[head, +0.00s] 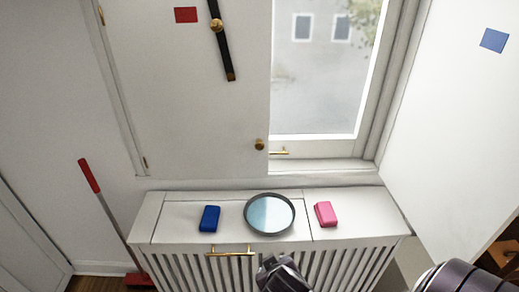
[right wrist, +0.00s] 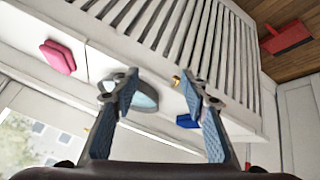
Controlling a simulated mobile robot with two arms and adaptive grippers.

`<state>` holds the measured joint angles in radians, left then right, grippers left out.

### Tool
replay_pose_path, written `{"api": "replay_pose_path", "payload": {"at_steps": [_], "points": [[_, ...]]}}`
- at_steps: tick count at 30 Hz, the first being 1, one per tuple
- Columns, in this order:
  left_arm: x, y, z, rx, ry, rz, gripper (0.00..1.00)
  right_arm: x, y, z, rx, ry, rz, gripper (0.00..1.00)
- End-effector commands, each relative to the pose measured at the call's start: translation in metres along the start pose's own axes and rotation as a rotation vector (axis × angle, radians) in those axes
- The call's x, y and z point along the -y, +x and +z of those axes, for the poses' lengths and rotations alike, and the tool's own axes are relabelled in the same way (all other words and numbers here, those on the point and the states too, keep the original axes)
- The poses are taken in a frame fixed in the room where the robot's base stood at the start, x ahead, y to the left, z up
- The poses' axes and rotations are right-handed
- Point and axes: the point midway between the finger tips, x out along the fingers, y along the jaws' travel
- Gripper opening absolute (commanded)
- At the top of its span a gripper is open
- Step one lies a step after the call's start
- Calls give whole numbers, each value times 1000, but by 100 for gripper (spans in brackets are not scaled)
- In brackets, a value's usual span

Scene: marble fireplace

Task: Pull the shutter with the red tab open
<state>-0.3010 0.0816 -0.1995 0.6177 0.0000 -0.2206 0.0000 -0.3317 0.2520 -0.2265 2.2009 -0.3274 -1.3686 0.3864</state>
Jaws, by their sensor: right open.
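The white shutter with the red tab (head: 185,15) is closed over the left part of the window. Its panel (head: 185,100) has hinges on its left edge and a brass knob (head: 259,144) near its lower right edge. A black bar (head: 224,50) on a brass pivot hangs steeply tilted across its upper part. My right gripper (head: 278,265) is low in front of the radiator cover, well below the knob and apart from the shutter. In the right wrist view its fingers (right wrist: 158,90) are spread, with nothing held. My left gripper is not in view.
A shutter with a blue tab (head: 494,40) stands open at right. On the radiator cover (head: 175,222) are a blue block (head: 209,218), a round dish (head: 248,229) and a pink block (head: 326,214). A red-handled broom or dustpan (head: 89,176) leans at left.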

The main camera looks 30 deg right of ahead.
Motion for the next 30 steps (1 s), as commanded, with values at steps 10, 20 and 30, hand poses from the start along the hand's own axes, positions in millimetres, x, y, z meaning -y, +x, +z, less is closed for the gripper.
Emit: {"api": "replay_pose_path", "payload": {"at_steps": [10,20,30], "points": [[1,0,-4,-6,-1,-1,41,-81,25,-177,-497,137,298,41],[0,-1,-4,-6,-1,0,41,-118,10,-282,-830,145,376,41],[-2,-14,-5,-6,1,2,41,-135,32,-314,-836,145,378,41]]}}
